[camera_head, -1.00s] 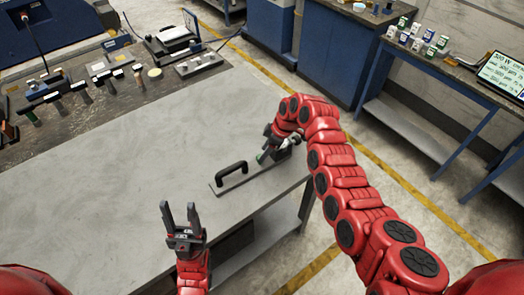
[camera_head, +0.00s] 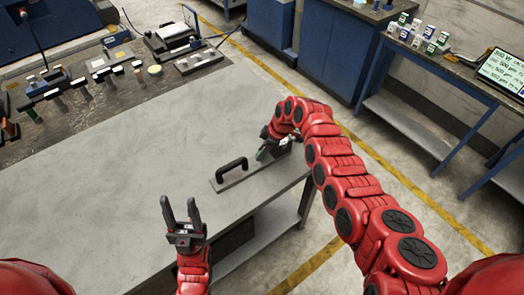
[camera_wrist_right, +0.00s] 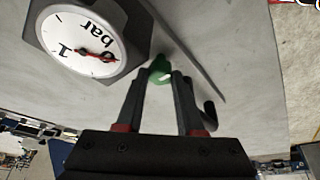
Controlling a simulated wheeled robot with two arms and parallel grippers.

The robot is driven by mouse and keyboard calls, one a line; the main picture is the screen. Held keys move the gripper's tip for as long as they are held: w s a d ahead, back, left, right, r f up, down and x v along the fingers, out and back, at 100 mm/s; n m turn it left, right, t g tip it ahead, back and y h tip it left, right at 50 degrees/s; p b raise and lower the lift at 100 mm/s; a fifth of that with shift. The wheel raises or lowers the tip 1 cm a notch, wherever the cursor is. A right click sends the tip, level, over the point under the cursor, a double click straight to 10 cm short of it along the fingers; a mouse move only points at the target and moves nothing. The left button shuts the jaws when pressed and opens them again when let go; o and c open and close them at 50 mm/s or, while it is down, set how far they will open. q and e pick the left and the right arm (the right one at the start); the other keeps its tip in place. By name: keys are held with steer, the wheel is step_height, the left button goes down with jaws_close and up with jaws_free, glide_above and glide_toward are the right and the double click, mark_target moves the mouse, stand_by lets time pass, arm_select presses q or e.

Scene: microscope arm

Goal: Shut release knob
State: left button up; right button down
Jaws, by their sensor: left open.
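A green knob (camera_wrist_right: 160,68) shows in the right wrist view, between and just past the fingertips of my right gripper (camera_wrist_right: 160,80). The two fingers stand apart on either side of it; I cannot tell whether they press on it. A round white gauge (camera_wrist_right: 85,45) marked "bar", with a red needle, is beside the knob. In the head view, my right gripper (camera_head: 268,150) is low over the table's right part, and its arm hides much of the gauge and knob. My left gripper (camera_head: 183,222) is open and empty over the table's front edge.
A black handle (camera_head: 232,168) on a flat plate is fixed on the grey table (camera_head: 110,180), left of my right gripper. Tools and small parts (camera_head: 90,80) crowd the far left. The table's middle is clear.

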steer(key=shift+r+m, duration=0.1)
steer(key=shift+m, duration=0.2)
steer(key=shift+m+t+p, duration=0.3)
steer(key=shift+m+p, duration=0.1)
steer(key=shift+s+a+m, duration=0.1)
steer(key=shift+s+m, duration=0.05)
steer(key=shift+m, duration=0.65)
steer(key=shift+f+m+t+h, duration=0.25)
steer(key=shift+m+t, duration=0.35)
steer(key=shift+m, duration=0.3)
steer(key=m+h+b, duration=0.1)
steer(key=m+b, duration=0.1)
steer(key=shift+a+m+t, duration=0.1)
steer(key=shift+m+t, duration=0.2)
steer(key=m+h+b, duration=0.1)
steer(key=m+b, duration=0.1)
steer(key=shift+m+t, duration=0.3)
steer(key=shift+m, duration=0.1)
steer(key=m+h+b, duration=0.1)
steer(key=m+b, duration=0.2)
steer(key=m+h+b, duration=0.1)
steer(key=m+b, duration=0.1)
steer(key=b, duration=0.1)
steer(key=shift+a+m+t+b, duration=0.2)
steer(key=shift+m+t+b, duration=0.1)
steer(key=shift+m, duration=0.1)
steer(key=shift+s+r+m+h+b, duration=0.1)
steer(key=shift+m+h+b, duration=0.35)
steer(key=shift+m+b, duration=0.5)
